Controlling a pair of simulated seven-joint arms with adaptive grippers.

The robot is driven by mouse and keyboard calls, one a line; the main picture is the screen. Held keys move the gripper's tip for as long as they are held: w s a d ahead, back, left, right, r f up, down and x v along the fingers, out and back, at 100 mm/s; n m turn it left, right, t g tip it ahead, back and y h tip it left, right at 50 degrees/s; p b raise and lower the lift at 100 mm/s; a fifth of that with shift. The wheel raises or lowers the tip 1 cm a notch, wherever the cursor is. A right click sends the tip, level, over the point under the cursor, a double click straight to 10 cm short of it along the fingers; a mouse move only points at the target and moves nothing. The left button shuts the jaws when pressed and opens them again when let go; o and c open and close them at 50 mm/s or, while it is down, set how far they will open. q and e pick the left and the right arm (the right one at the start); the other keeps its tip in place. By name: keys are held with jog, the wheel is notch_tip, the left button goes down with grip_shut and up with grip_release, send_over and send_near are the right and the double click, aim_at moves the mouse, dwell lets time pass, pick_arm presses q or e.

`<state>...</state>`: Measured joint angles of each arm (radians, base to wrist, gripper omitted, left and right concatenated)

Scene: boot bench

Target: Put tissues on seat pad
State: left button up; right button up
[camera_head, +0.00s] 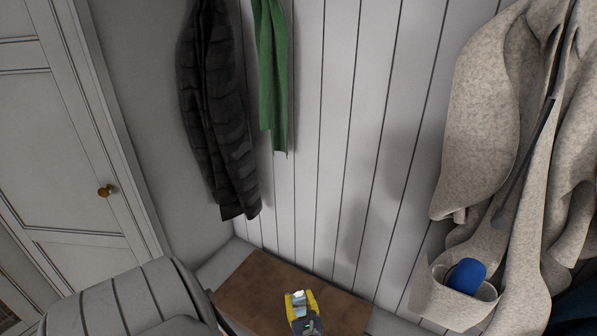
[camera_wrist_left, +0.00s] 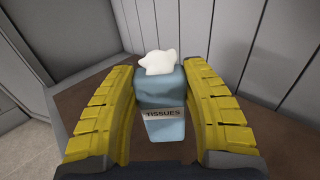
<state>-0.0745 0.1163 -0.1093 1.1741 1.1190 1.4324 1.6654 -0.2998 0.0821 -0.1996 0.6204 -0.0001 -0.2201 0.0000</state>
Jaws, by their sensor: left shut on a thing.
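The tissues are a small blue-grey pack with a white tissue sticking out of the top, held upright between the yellow fingers of my left gripper (camera_head: 302,308). The pack (camera_head: 298,295) is small in the head view. In the left wrist view the pack (camera_wrist_left: 165,105) shows its "TISSUES" label, with a finger against each side. The left gripper (camera_wrist_left: 163,105) is shut on it. The brown seat pad (camera_head: 245,288) lies on the bench below and behind the pack; it also shows in the wrist view (camera_wrist_left: 88,97). I cannot tell whether the pack's base touches the pad. My right gripper is not in view.
A plank wall (camera_head: 335,130) rises behind the bench. A dark jacket (camera_head: 215,110) and green scarf (camera_head: 271,80) hang above. A beige coat (camera_head: 490,110) hangs at right, with a blue object (camera_head: 466,276) in its pocket. The pad's left part looks clear.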

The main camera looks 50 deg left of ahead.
pick_arm(q)
jog(key=shift+f, duration=0.9)
jog(key=shift+f, duration=0.2)
jog(key=o, duration=1.1)
jog(key=shift+r, duration=0.1)
jog(key=shift+s+d, duration=0.1)
jog(key=shift+d, duration=0.15)
jog(key=v, duration=1.1)
jog(key=shift+s+d, duration=0.1)
jog(key=shift+d, duration=0.1)
